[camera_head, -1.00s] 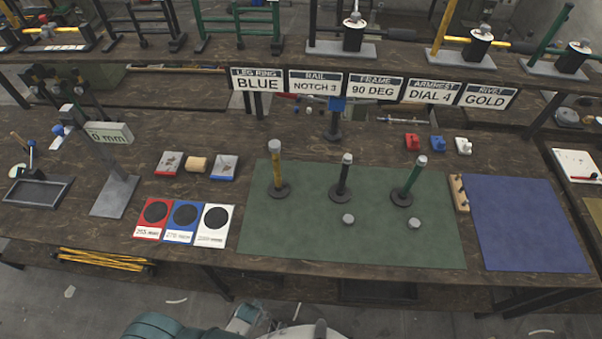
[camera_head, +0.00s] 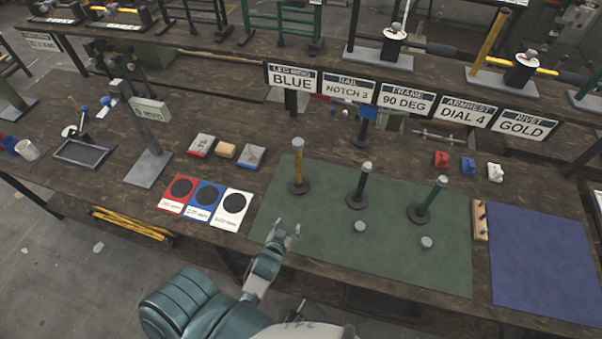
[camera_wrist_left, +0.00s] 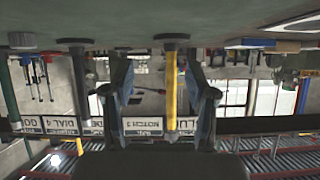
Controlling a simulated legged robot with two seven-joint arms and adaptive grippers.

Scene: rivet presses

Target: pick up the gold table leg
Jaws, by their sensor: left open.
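The gold table leg (camera_head: 297,163) stands upright in a dark round base on the left part of the green mat (camera_head: 400,275). My left gripper (camera_head: 285,229) is open and empty over the mat's near left edge, short of the gold leg and apart from it. In the left wrist view, which is upside down, the gold leg (camera_wrist_left: 171,85) shows between the two open fingers (camera_wrist_left: 158,90), farther off. A black leg (camera_head: 362,181) and a green leg (camera_head: 431,197) stand to its right in like bases. My right gripper is out of view.
Two small grey caps (camera_head: 360,226) lie on the mat near the black and green legs. Red, blue and white cards (camera_head: 204,200) lie left of the mat, and a blue mat (camera_head: 545,260) lies right. Signs reading BLUE and GOLD (camera_head: 522,126) stand behind.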

